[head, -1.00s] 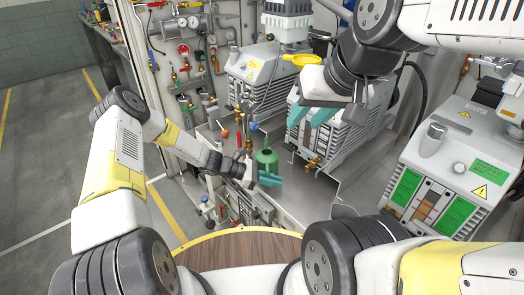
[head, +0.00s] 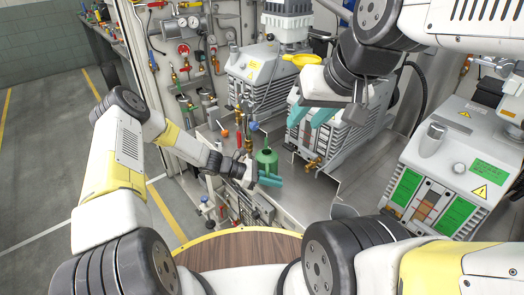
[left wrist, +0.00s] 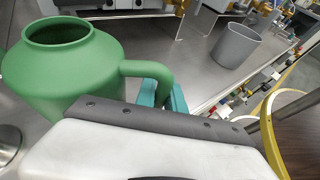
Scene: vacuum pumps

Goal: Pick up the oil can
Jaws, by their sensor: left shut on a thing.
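The green oil can (head: 266,158) stands upright on the metal bench in the head view, with its open top and side handle filling the upper left of the left wrist view (left wrist: 62,70). My left gripper (head: 270,180) is at the near side of the can, its teal fingers shut on the can's handle; they also show around the handle in the left wrist view (left wrist: 172,98). My right gripper (head: 310,115) is high at the right, in front of a pump. Its two teal fingers are apart with nothing seen between them.
Another pump with green labels (head: 455,170) stands at the right. A grey cup (left wrist: 237,45) stands on the bench. A round wooden table (head: 240,247) is in front. Valves and gauges line the back wall.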

